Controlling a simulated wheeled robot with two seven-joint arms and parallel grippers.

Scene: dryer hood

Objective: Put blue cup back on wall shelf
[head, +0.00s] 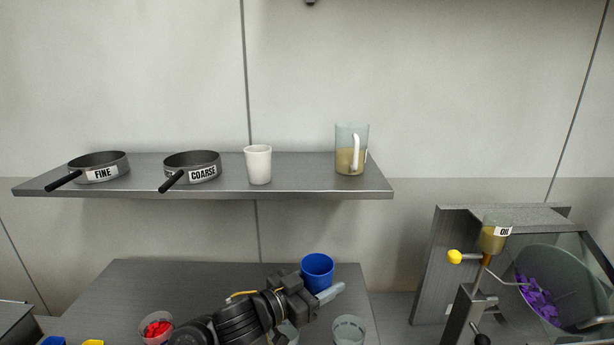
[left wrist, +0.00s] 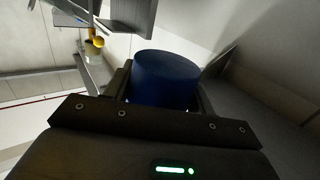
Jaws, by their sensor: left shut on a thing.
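The blue cup (head: 317,270) is upright above the right part of the lower counter, its open top showing in the head view. My left gripper (head: 322,292) is shut on it, with a finger along its lower front side. In the left wrist view the blue cup (left wrist: 166,80) sits between the fingers of the left gripper (left wrist: 163,95). I cannot tell whether its base touches the counter. The wall shelf (head: 300,188) is above and behind it. My right gripper is not in view.
The shelf holds a FINE sieve (head: 100,166), a COARSE sieve (head: 192,165), a white cup (head: 258,165) and a jug (head: 351,150). Shelf gaps lie between white cup and jug. A clear cup (head: 349,330) and a bowl of red pieces (head: 157,327) are on the counter (head: 160,285). A machine (head: 500,240) stands right.

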